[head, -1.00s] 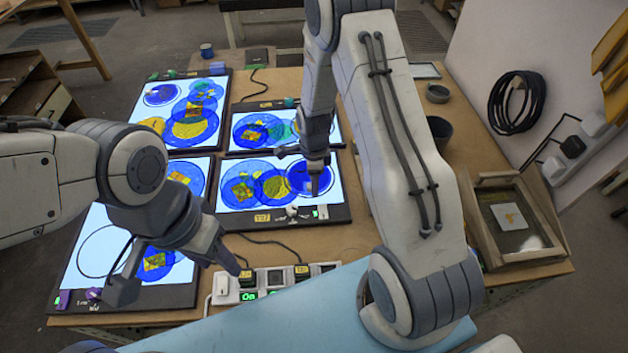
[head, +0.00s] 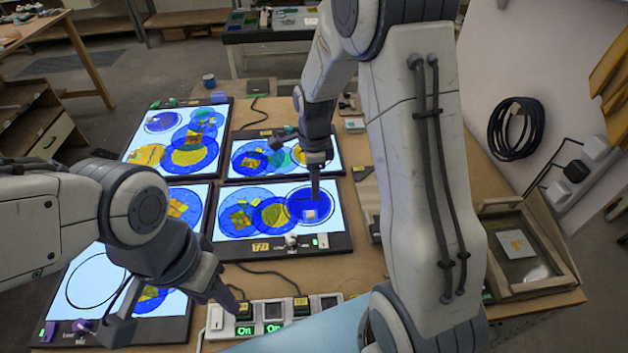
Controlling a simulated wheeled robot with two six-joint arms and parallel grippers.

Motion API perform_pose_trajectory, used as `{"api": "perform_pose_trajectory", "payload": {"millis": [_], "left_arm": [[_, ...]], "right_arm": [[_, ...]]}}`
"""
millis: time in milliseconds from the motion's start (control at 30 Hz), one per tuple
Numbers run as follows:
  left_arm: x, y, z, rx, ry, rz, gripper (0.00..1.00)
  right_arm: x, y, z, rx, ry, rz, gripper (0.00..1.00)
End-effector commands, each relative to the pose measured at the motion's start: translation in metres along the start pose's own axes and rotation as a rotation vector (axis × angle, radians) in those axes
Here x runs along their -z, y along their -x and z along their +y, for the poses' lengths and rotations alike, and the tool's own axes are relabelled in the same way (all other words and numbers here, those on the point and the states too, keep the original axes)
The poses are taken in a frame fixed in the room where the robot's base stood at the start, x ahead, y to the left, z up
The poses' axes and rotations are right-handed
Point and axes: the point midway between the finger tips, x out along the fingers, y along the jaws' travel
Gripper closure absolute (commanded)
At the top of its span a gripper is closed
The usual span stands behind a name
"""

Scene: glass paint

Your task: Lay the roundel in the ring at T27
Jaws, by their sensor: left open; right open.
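The light panel with the yellow T27 tag (head: 260,247) lies lit in the middle of the table. At its right end a dark ring outline surrounds a deep blue roundel (head: 322,203). The roundel appears to lie flat inside the ring; the gripper hides part of its far edge. A small pale square (head: 309,214) shows on the roundel. My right gripper (head: 315,190) points down over the roundel, open; whether it touches is not clear. My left gripper (head: 180,312) is open and empty at the lower left, near the front-left panel.
Other lit panels carry overlapping blue and yellow discs, including the back-left one (head: 137,172). The front-left panel has an empty ring (head: 70,283). A power strip (head: 216,319) with green "On" displays stands in front. A wooden-framed tray (head: 555,268) is at right.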

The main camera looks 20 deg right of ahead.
Motion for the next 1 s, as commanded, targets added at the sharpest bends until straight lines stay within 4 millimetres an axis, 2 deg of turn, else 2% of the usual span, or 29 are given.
{"api": "perform_pose_trajectory", "payload": {"millis": [167,267,367,500,600,800,900,1000], "left_arm": [[0.0,-0.003,0.0,0.0,0.0,0.0,0.5],[0.0,-0.003,0.0,0.0,0.0,0.0,0.5],[0.0,-0.003,0.0,0.0,0.0,0.0,0.5],[0.0,-0.003,0.0,0.0,0.0,0.0,0.5],[0.0,-0.003,0.0,0.0,0.0,0.0,0.5],[0.0,-0.003,0.0,0.0,0.0,0.0,0.5],[0.0,-0.003,0.0,0.0,0.0,0.0,0.5],[0.0,-0.003,0.0,0.0,0.0,0.0,0.5]], "right_arm": [[-0.003,0.016,0.002,0.002,0.022,-0.001,0.43],[-0.016,0.028,0.015,0.005,0.15,-0.005,0.43],[-0.041,0.046,0.043,0.012,0.417,-0.013,0.43],[-0.074,0.073,0.102,0.027,0.935,-0.027,0.43],[-0.088,0.087,0.148,0.038,1.315,-0.038,0.43],[-0.091,0.103,0.229,0.069,2.008,-0.057,0.43],[-0.087,0.106,0.255,0.082,2.252,-0.064,0.43],[-0.083,0.106,0.271,0.091,2.406,-0.068,0.43]]}}
